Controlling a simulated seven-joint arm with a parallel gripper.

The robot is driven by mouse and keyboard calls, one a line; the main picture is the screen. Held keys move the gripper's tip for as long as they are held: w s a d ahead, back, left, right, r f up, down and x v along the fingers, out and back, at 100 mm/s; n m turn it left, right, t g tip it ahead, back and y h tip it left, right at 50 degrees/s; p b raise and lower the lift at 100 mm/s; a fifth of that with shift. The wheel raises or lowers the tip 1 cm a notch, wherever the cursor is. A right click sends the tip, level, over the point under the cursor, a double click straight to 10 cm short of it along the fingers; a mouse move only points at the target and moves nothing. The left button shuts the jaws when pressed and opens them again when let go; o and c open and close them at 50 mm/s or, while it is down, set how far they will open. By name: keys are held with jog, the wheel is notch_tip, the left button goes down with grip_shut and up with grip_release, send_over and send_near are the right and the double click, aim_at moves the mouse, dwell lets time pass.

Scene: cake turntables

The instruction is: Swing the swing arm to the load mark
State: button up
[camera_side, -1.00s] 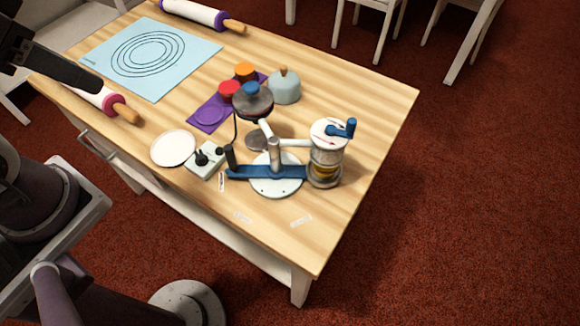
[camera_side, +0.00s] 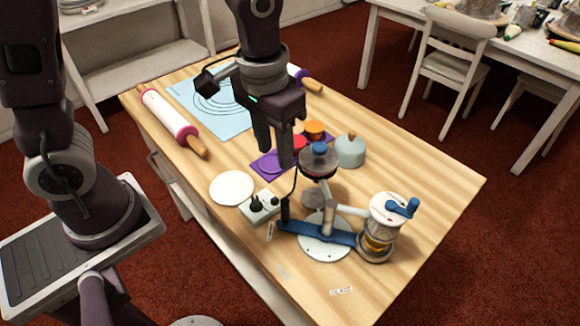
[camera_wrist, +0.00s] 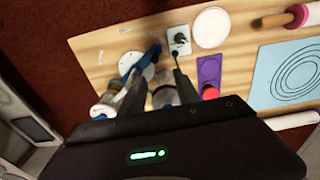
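The swing arm is a blue bar (camera_side: 300,229) low on a round white base (camera_side: 325,249), with a dark upright handle (camera_side: 285,208) at its left end. The bar also shows in the wrist view (camera_wrist: 141,62). Small white labels lie on the table, one beside the handle end (camera_side: 270,231), one at the front edge (camera_side: 282,272) and one further right (camera_side: 341,291). Their print is too small to read, so I cannot tell which is the load mark. My gripper (camera_side: 275,155) is open and empty, pointing down above the table, behind the handle and apart from it.
A post on the base carries a dark turntable with a blue knob (camera_side: 320,148) and a drum with a blue crank (camera_side: 388,210). A control box (camera_side: 259,207) with a cable stands by the handle. A white plate (camera_side: 232,187), purple mat (camera_side: 266,164) and grey dome (camera_side: 350,151) are close.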

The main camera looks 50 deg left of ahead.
send_near(285, 200)
jog(key=shift+w+d+g, duration=0.2)
jog(key=shift+w+g, duration=0.15)
jog(key=shift+g, duration=0.05)
notch_tip(285, 200, down, 9)
jog(key=shift+r, duration=0.15)
jog(key=shift+c, duration=0.9)
grip_shut()
